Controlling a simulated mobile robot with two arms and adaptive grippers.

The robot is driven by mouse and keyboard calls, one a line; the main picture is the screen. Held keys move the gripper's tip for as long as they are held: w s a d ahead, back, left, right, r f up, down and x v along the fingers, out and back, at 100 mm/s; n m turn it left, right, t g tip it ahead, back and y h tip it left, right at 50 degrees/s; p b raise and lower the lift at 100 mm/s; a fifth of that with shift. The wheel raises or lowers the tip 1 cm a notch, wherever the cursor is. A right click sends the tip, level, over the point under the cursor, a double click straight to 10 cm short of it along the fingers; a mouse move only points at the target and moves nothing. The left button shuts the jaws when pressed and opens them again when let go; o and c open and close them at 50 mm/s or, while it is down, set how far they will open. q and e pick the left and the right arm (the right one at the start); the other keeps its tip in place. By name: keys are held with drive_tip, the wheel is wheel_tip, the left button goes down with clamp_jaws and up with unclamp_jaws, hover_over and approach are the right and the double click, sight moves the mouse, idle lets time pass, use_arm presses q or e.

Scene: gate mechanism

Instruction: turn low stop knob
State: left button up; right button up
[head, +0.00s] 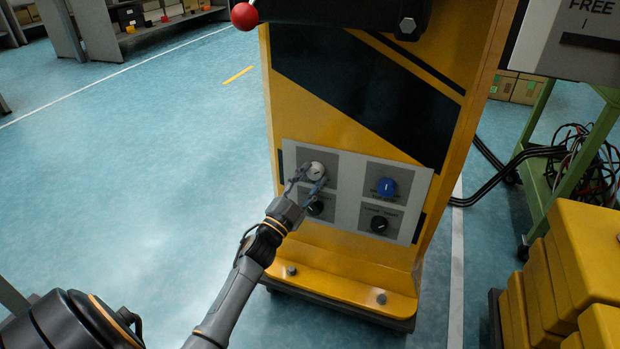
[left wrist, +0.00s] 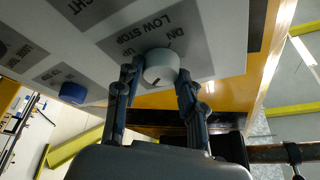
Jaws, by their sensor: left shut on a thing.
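The low stop knob (head: 316,169) is white and round, at the upper left of the grey panel (head: 347,212) on the yellow gate cabinet. In the left wrist view the white knob (left wrist: 161,66) sits under the printed words "LOW STOP", with "DN" and "UP" marks and a short dark line on its face. My left gripper (head: 309,180) is shut on this knob, one finger on each side of it. The left fingers (left wrist: 159,77) partly hide the knob's sides. My right gripper is not in view.
A blue knob (head: 386,187) is right of the white one; black knobs (head: 379,224) and (head: 315,208) sit below. A red ball (head: 244,16) is at the cabinet's top left. Yellow crates (head: 585,245) and a green cart (head: 545,180) stand right. Floor at left is clear.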

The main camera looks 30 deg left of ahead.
use_arm(q)
drive_tip(key=shift+r, duration=0.1)
drive_tip(key=o, duration=1.2)
drive_tip(key=v, duration=1.2)
